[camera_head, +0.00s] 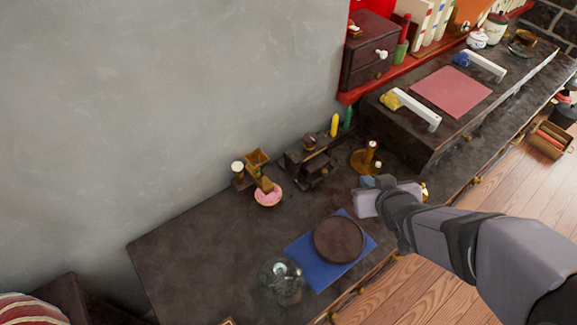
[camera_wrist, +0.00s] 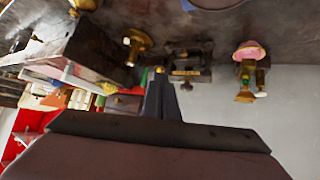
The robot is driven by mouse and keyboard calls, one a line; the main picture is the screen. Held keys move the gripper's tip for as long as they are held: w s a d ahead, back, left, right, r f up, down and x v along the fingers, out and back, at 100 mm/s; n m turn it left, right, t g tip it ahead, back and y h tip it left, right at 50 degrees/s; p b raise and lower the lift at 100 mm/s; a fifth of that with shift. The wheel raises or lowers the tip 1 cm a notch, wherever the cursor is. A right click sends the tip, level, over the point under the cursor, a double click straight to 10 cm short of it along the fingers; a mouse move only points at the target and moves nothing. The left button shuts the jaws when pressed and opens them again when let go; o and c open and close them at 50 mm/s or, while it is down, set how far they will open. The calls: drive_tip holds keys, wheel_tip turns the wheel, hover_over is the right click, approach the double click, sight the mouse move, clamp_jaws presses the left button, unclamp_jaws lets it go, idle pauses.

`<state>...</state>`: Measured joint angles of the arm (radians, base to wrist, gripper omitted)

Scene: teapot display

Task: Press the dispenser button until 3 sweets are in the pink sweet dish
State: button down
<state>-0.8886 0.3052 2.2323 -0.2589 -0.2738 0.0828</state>
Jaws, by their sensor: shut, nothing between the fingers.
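The pink sweet dish (camera_head: 268,199) stands on the dark counter near the wall, in front of the brass dispenser (camera_head: 257,162). I cannot tell how many sweets are in it. My gripper (camera_head: 367,182) is shut and empty, over the counter well to the right of the dish. In the wrist view, my gripper (camera_wrist: 160,78) points up the picture, with the dish (camera_wrist: 250,52) and dispenser (camera_wrist: 245,85) off to its right.
A dark stand (camera_head: 308,165) and a brass stand (camera_head: 367,162) are between the dispenser and the raised cabinet. A round dark plate (camera_head: 339,239) lies on a blue mat (camera_head: 303,256). A glass vessel (camera_head: 281,282) is at the front. The left counter is clear.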

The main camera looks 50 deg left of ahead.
drive_tip(key=s+a+r+n+g+y+b, duration=0.1)
drive_tip(key=s+a+n+g+y, duration=0.4)
drive_tip(key=s+a, duration=1.2)
drive_tip(key=s+n+y+b, duration=0.1)
drive_tip(key=s, duration=0.2)
drive_tip(key=shift+s+a+r, duration=0.2)
drive_tip(key=shift+s+a, duration=0.05)
drive_tip(key=shift+a, duration=0.05)
drive_tip(key=p, duration=0.2)
hover_over(237, 166)
drive_tip(key=d, duration=0.2)
wheel_tip(237, 166, down, 3)
drive_tip(key=shift+d+f+p, duration=0.1)
drive_tip(key=shift+f+p, duration=0.2)
drive_tip(key=shift+f, duration=1.75)
drive_tip(key=shift+f, duration=0.1)
